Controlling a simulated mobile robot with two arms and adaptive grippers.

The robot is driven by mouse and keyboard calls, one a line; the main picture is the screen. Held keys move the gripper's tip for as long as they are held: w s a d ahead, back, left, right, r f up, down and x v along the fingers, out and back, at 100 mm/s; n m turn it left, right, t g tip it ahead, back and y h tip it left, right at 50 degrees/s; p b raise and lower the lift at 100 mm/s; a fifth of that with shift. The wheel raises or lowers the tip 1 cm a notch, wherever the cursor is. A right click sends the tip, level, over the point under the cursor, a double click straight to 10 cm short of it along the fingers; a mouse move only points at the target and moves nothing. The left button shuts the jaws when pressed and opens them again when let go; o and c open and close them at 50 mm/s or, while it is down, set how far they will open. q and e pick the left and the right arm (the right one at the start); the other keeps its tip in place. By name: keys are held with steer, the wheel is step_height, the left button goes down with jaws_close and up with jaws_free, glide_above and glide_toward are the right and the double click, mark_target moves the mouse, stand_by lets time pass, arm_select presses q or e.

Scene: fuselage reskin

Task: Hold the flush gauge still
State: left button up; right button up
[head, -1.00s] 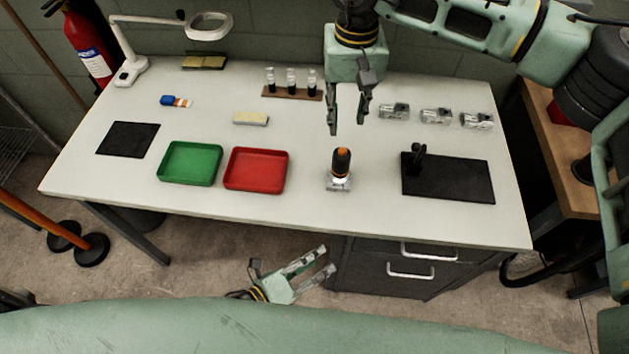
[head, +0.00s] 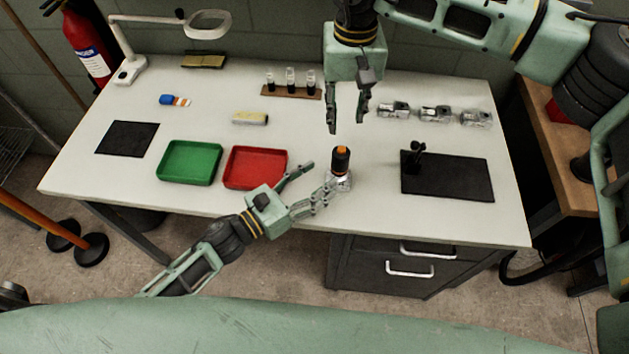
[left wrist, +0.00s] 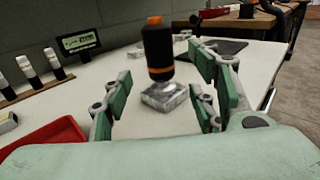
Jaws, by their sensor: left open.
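The flush gauge (head: 341,161), a black upright cylinder with orange bands, stands on a small silvery block (head: 341,182) near the table's front edge. It also shows in the left wrist view (left wrist: 157,50), centred between the fingers and beyond their tips, with the block (left wrist: 166,97) under it. My left gripper (head: 323,175) is open, low over the front edge, pointing at the gauge from the left. Its lower finger ends close to the block; I cannot tell if they touch. My right gripper (head: 347,118) is open and empty above the table behind the gauge.
A red tray (head: 235,182) lies just left of my left gripper, with a green tray (head: 164,178) beyond. A black mat (head: 470,182) with a small black stand lies right. Silvery blocks (head: 435,114) and a vial rack (head: 275,94) stand further back.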

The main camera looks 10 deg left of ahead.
mark_target(333, 169)
arm_select(q)
steer(key=x, duration=0.7)
steer(key=shift+w+d+f, duration=0.1)
steer(key=shift+w+d, duration=0.1)
steer(key=shift+w, duration=0.05)
jaws_close()
arm_select(e)
jaws_close()
stand_by(0.3)
stand_by(1.2)
